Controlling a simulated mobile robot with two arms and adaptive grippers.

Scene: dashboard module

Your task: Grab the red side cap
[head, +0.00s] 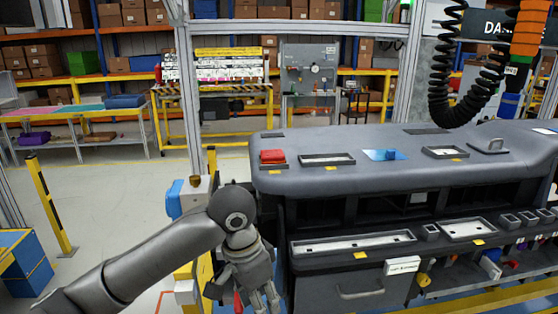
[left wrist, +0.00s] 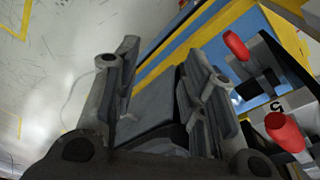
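A red block-like part (head: 272,156), which looks like the red side cap, sits on the left end of the grey dashboard bench top (head: 340,178). My left gripper (head: 258,296) hangs low in front of the bench's left end, below and apart from the red part. In the left wrist view its two fingers (left wrist: 160,85) are spread with nothing between them. The red part does not clearly show in the left wrist view. Two red rounded knobs (left wrist: 237,45) are at the right there, outside the fingers. My right gripper is not in view.
Shallow trays (head: 327,159) and a blue part (head: 385,154) lie along the bench top. A lower shelf holds more trays (head: 353,242). A yellow and blue stand (head: 183,200) is close to my left arm. Open floor lies at the left.

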